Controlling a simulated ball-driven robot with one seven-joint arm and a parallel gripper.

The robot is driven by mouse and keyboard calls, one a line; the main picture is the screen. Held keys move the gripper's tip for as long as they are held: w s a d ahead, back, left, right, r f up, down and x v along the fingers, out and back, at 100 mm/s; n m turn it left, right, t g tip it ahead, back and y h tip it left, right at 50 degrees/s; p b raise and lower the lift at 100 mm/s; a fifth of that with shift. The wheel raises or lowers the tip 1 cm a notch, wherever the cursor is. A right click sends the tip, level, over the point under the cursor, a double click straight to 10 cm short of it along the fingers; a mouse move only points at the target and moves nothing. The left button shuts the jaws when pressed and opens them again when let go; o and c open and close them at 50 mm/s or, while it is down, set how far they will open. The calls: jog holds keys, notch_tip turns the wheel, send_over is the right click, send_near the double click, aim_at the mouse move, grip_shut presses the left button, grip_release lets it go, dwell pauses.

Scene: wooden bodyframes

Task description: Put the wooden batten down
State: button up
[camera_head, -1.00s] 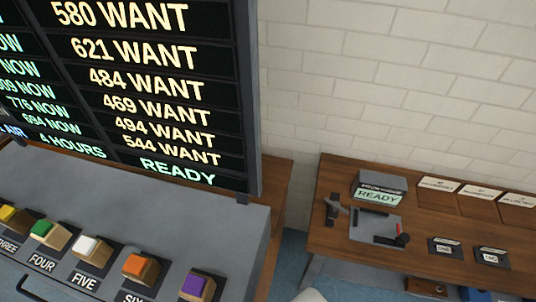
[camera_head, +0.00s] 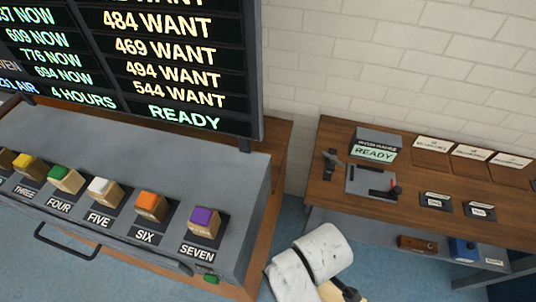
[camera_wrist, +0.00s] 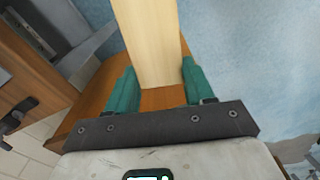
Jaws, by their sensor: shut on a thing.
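The wooden batten (camera_wrist: 150,42) is a pale, straight piece of wood in the wrist view. It runs from between my fingers up past the top edge, so its far end is out of sight. My gripper (camera_wrist: 157,88) is shut on it, with a teal finger on either side. Behind the batten are a brown wooden surface and blue floor. I cannot tell whether the batten touches that surface. In the head view my white arm shows at the bottom, with a pale wooden piece, perhaps the batten, partly hidden at the lower edge.
A grey cabinet (camera_head: 110,150) with coloured blocks in numbered places stands at left, below a dark number board (camera_head: 160,75). A wooden bench (camera_head: 330,195) at right holds a small device reading READY (camera_head: 374,154), a grey plate and cards. Blue floor lies between them.

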jog(key=w+d+f+m+b, duration=0.1)
jog(key=w+d+m+b, duration=0.1)
jog(key=w+d+m, duration=0.5)
jog(key=w+d+m+b, duration=0.2)
jog(key=w+d+m, duration=0.25)
jog(key=w, duration=0.55)
jog(key=s+f, duration=0.4)
jog(key=f, duration=0.1)
jog(key=shift+a, duration=0.4)
jog(key=shift+d, duration=0.15)
